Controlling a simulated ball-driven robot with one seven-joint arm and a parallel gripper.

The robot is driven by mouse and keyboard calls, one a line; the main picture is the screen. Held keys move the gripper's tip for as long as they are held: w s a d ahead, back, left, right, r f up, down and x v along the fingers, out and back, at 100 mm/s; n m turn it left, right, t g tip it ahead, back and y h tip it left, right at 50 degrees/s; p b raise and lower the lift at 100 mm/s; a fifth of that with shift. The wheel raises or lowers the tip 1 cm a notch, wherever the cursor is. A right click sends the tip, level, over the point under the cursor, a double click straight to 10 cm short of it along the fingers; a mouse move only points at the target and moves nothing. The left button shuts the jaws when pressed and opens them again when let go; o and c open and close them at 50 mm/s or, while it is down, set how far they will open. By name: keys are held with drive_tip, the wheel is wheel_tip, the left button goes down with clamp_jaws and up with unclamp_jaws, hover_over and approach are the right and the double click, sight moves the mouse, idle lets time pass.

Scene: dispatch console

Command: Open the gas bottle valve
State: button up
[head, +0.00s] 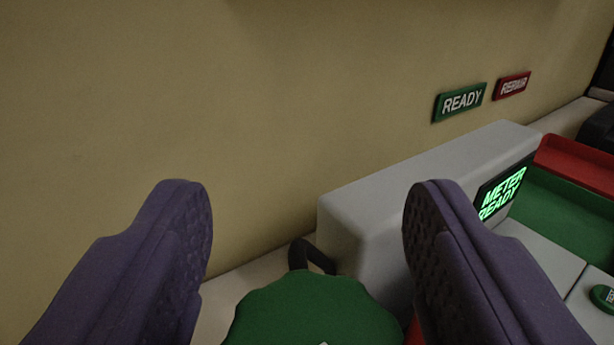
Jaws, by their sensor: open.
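A green scalloped knob (310,312), which looks like the gas bottle valve's handwheel, shows at the bottom centre of the head view. Its lower part is cut off by the frame edge, and the bottle below it is hidden. My gripper (308,225) is open, with one purple textured finger on each side of the picture. The knob lies between and below the fingertips in the picture, and I see no contact. A black hose or loop (312,256) shows just behind the knob.
A grey console (410,190) with a screen reading METER READY (501,192) stands to the right, close behind the right finger. Green READY (460,101) and red REPAIR (513,86) signs are on the beige wall. Green (570,205) and red (580,158) trays lie at far right.

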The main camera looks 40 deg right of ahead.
drive_tip(key=shift+c, duration=0.4)
drive_tip(key=c, duration=0.9)
